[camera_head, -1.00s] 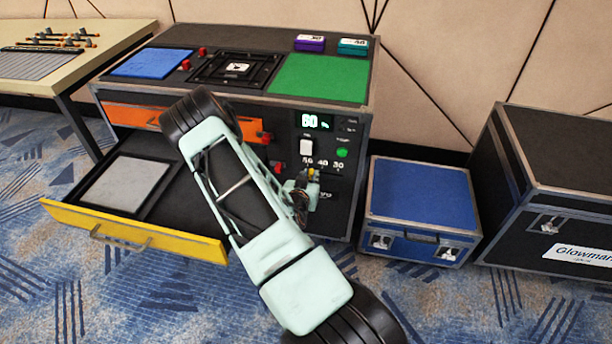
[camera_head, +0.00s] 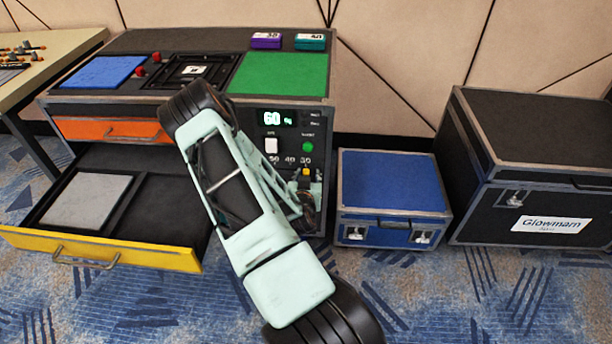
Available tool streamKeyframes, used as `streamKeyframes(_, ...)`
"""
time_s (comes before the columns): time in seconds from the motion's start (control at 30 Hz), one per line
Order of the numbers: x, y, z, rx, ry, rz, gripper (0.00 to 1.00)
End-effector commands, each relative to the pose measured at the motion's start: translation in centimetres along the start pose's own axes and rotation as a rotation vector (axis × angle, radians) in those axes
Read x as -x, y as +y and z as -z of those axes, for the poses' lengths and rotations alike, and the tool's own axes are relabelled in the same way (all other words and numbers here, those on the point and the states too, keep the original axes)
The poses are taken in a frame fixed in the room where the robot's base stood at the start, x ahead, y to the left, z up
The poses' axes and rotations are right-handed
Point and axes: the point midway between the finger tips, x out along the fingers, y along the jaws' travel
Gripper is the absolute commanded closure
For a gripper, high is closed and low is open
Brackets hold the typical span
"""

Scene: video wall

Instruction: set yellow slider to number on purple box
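The yellow slider (camera_head: 306,172) is a small knob on the front panel of the black console, just below the printed number 30, the rightmost of 50, 40 and 30. The purple box (camera_head: 266,40) stands on the console's top at the back; its number looks like 30 but is small. My gripper (camera_head: 306,194) is at the slider, its fingers right below and around the yellow knob. My pale green arm hides part of the gripper and panel, so I cannot tell whether the fingers grip it.
A teal box (camera_head: 310,41) stands right of the purple one. The panel has a lit display (camera_head: 273,118), a white switch (camera_head: 271,146) and a green button (camera_head: 308,146). A yellow-fronted drawer (camera_head: 105,250) is pulled out at left. A blue case (camera_head: 392,180) stands close on the right.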

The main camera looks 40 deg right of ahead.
Motion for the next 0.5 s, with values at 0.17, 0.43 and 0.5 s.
streamKeyframes(0.17,0.0,-0.2,0.0,0.0,0.0,0.004,0.67)
streamKeyframes(0.43,2.4,-0.3,0.0,0.0,-0.001,0.005,0.67)
streamKeyframes(0.5,3.8,-0.2,-0.1,0.0,-0.002,0.003,0.67)
